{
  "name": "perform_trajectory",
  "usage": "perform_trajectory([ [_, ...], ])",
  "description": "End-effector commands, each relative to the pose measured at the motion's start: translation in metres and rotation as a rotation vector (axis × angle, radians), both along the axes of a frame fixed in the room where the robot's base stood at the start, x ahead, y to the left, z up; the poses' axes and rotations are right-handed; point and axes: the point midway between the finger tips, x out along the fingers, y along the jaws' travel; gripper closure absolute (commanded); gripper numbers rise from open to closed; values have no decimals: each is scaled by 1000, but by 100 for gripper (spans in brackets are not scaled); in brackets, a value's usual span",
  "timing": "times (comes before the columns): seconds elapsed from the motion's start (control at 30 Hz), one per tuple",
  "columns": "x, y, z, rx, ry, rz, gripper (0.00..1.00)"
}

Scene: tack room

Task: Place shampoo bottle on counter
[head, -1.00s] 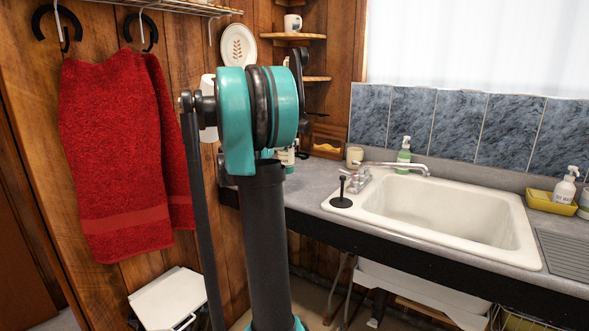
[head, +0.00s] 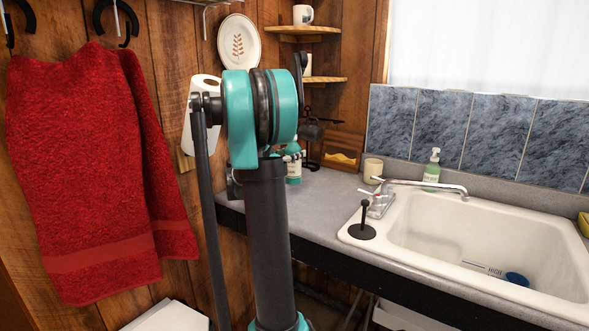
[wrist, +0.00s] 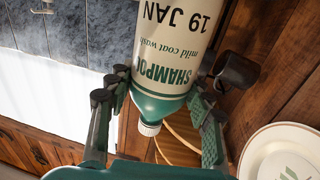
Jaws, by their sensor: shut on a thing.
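The shampoo bottle (wrist: 172,50) is white with green lettering and a green shoulder and white cap. It appears upside down in the wrist view, between the two fingers of my gripper (wrist: 160,95), which is shut on it. In the head view part of the bottle (head: 293,168) shows just behind my arm, over the far left end of the grey counter (head: 325,200). My arm hides much of the bottle and gripper there. I cannot tell whether its base touches the counter.
A white sink (head: 420,262) is set in the counter at right, with a faucet (head: 425,186), a black plunger-like item (head: 363,222), a beige cup (head: 373,170) and a green soap bottle (head: 432,170). A red towel (head: 100,180) hangs at left. Corner shelves (head: 305,33) rise behind. Counter left of the sink looks clear.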

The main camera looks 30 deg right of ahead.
Motion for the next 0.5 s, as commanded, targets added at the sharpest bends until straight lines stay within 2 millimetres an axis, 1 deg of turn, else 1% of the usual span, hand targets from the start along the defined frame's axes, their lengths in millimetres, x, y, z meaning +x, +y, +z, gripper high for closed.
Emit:
perform_trajectory([
  [0.17, 0, 0, -14, -1, 0, 0, 99],
  [0.3, 0, 0, -34, -1, 0, 0, 99],
  [0.4, 0, 0, -45, -1, 0, 0, 99],
  [0.5, 0, 0, -48, -1, 0, 0, 99],
])
